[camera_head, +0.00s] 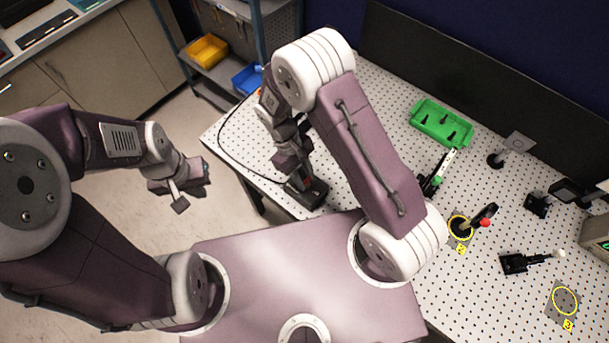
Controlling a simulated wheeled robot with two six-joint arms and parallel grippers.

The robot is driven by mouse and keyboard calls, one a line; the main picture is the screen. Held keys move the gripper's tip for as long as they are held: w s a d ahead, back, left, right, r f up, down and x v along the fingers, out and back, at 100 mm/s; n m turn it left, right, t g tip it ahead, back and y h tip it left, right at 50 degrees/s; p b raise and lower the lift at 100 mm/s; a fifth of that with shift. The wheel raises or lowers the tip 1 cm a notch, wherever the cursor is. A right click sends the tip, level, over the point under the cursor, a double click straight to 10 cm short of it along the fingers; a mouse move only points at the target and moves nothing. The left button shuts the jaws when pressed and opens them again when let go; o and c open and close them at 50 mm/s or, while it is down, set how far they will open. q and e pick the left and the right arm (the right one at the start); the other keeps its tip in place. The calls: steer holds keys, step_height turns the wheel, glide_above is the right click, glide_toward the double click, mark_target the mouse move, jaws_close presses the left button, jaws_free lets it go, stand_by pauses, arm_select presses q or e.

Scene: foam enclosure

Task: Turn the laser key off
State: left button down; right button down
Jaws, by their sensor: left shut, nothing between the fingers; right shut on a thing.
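My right gripper (306,196) reaches down at the near left part of the perforated table, over a dark box-like shape with a small red spot. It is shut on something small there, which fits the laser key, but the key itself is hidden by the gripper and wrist. I cannot read the key's angle. My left gripper (180,204) is shut and empty, held over the floor to the left of the table.
The perforated table (480,187) carries a green tray (441,123), several black optical mounts and a yellow ring marker (565,301). A black cable (221,140) curves along the left edge. A shelf holds a yellow bin (207,51) and a blue bin (247,79).

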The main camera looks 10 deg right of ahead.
steer(key=shift+n, duration=0.3)
stand_by(0.4)
steer(key=c, duration=1.1)
jaws_free()
steer(key=b+v, duration=0.2)
steer(key=v, duration=0.7)
steer(key=shift+a+r, duration=0.1)
steer(key=shift+s, duration=0.1)
